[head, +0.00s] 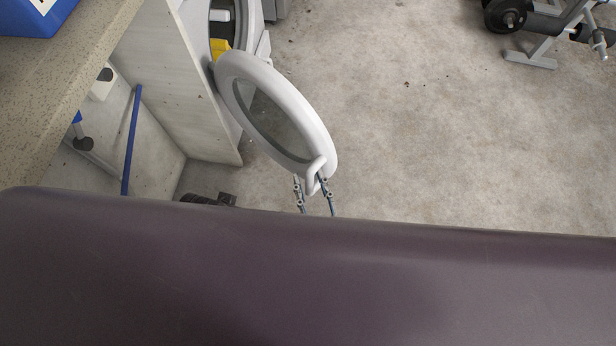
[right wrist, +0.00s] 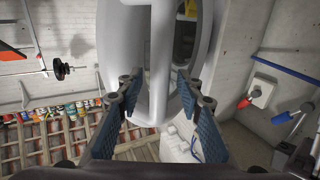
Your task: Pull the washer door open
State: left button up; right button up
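The washer door (head: 299,98), a white ring with dark glass, stands swung out from the white washer (head: 254,19), whose round opening shows. The door's white handle (head: 313,172) is at its near, lower edge. My right gripper (head: 311,181) is at this handle, one finger on each side. In the right wrist view, the handle (right wrist: 160,60) stands between the two fingers of my right gripper (right wrist: 160,78), with a gap on both sides, so the gripper looks open around it. My left gripper is not in view.
A pale panel (head: 185,80) and a speckled countertop (head: 50,95) stand left of the door. A yellow item (head: 220,47) shows at the washer opening. Concrete floor (head: 430,140) right of the door is clear, with gym equipment (head: 540,25) far right. A large dark surface covers the lower head view.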

jog(key=v, duration=1.1)
jog(key=shift+s, duration=0.15)
